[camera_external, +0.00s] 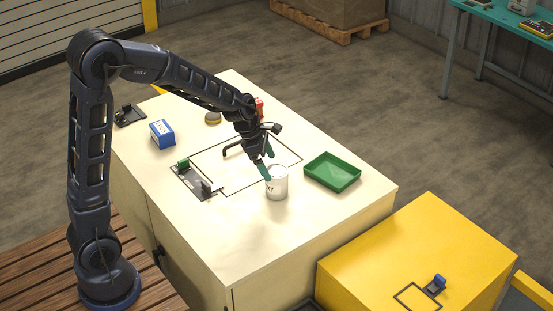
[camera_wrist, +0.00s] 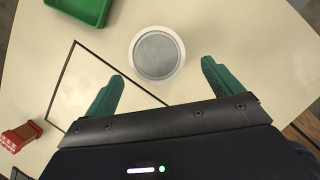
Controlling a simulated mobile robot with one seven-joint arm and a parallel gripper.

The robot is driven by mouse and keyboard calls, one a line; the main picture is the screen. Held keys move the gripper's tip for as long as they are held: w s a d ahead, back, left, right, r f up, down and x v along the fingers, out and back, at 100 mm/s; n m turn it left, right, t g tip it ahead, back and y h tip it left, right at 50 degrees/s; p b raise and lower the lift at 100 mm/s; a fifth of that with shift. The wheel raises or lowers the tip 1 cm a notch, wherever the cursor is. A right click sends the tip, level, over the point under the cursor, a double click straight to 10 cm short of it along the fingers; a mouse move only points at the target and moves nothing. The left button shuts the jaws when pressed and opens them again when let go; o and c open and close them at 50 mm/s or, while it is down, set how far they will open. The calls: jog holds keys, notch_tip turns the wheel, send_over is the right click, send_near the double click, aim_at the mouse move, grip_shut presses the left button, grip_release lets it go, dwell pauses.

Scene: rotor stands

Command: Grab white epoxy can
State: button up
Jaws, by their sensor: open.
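The white can (camera_external: 277,184) stands upright on the cream table top, left of the green tray. In the wrist view the can (camera_wrist: 157,53) shows from above as a white rim around a grey lid, ahead of the fingers and roughly centred between their lines. My gripper (camera_external: 267,163) has green fingertips, is open and hangs just above and behind the can in the external view. In the wrist view my gripper (camera_wrist: 160,78) has its two fingers wide apart with nothing between them. The can's label is mostly turned away or too small to read.
A green tray (camera_external: 333,171) lies right of the can. A dark fixture plate (camera_external: 197,182) lies to its left, and a blue box (camera_external: 162,133) farther left. A red item (camera_wrist: 20,136) sits at the wrist view's left. The table front is clear.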

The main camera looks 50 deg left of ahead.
aim_at(277, 179)
jog(key=shift+x, duration=3.95)
jog(key=shift+a, duration=0.1)
jog(key=shift+c, duration=0.3)
jog(key=c, duration=1.3)
jog(key=shift+o, duration=0.2)
jog(key=shift+r, duration=0.1)
jog(key=shift+r, duration=0.1)
